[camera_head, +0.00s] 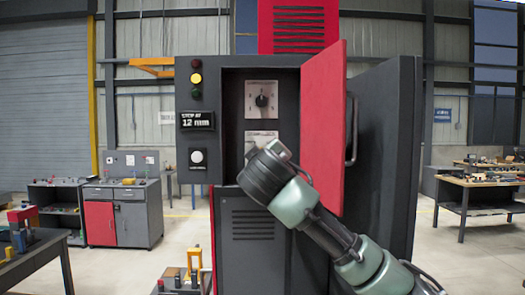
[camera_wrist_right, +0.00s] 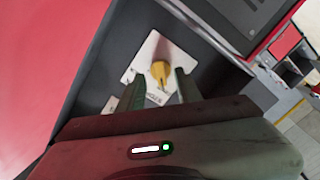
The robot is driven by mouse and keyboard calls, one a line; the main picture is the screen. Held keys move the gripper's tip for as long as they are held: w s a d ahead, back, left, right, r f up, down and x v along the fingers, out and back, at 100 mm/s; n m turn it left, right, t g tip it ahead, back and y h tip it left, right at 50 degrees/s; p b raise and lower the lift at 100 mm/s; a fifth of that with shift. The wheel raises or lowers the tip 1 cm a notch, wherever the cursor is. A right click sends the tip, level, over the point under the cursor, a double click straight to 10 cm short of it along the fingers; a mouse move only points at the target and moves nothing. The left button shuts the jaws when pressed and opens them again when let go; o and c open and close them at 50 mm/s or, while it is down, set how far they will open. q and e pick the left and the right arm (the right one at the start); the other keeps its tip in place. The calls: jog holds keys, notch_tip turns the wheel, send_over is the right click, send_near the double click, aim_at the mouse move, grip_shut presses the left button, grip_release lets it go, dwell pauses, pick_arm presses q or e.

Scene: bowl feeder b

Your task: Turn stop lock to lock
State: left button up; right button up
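A yellow knob (camera_wrist_right: 160,71) sits on a white plate (camera_wrist_right: 149,48) inside the dark cabinet; I take it to be the stop lock. Its pointed end faces the lower edge of the plate in the right wrist view, and the lettering there is too small to read. My right gripper (camera_wrist_right: 159,82) is open, with one finger to each side of the knob in the picture. I see gaps beside the knob and cannot tell how deep the fingers reach. In the head view the lower plate (camera_head: 262,137) shows partly, and my right wrist hides the knob and fingers. My left gripper is not in view.
A second plate with a black dial (camera_head: 261,100) is above. The red door (camera_head: 323,125) stands open right of the recess, close to my right arm. The front panel has lamps, a display (camera_head: 196,121) reading "STOP AT 12 mm" and a white button (camera_head: 197,156).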

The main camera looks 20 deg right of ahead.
jog(key=w+p, duration=0.1)
jog(key=w+r+p, duration=0.1)
jog(key=w, duration=0.1)
jog(key=shift+d, duration=0.1)
jog(key=shift+w+d+f, duration=0.2)
jog(key=shift+w+f, duration=0.1)
jog(key=shift+w, duration=0.1)
jog(key=shift+c, duration=0.6)
jog(key=shift+a, duration=0.1)
grip_shut()
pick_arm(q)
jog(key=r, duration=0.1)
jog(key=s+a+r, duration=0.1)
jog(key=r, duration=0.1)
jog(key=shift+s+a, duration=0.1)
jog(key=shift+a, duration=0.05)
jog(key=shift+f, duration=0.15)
